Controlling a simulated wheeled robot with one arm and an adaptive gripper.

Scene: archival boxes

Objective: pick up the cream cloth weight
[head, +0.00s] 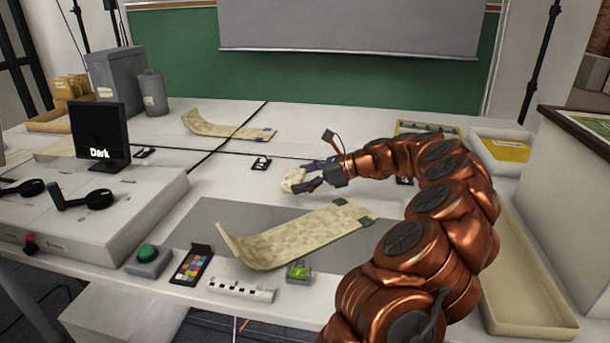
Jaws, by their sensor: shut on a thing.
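The cream cloth weight (291,179) is between the fingers of my gripper (303,180) in the head view, near the middle of the white table. My gripper is shut on it, with the dark fingers on its right side. The fingers hide part of the weight. I cannot tell whether the weight touches the table or hangs just above it.
A curled patterned strip (300,233) lies on a grey mat (205,225) in front of my gripper. Another strip (225,128) lies further back. A monitor (98,130) stands left, and a long tray (532,290) lies right. A green-button box (148,260) sits near the front edge.

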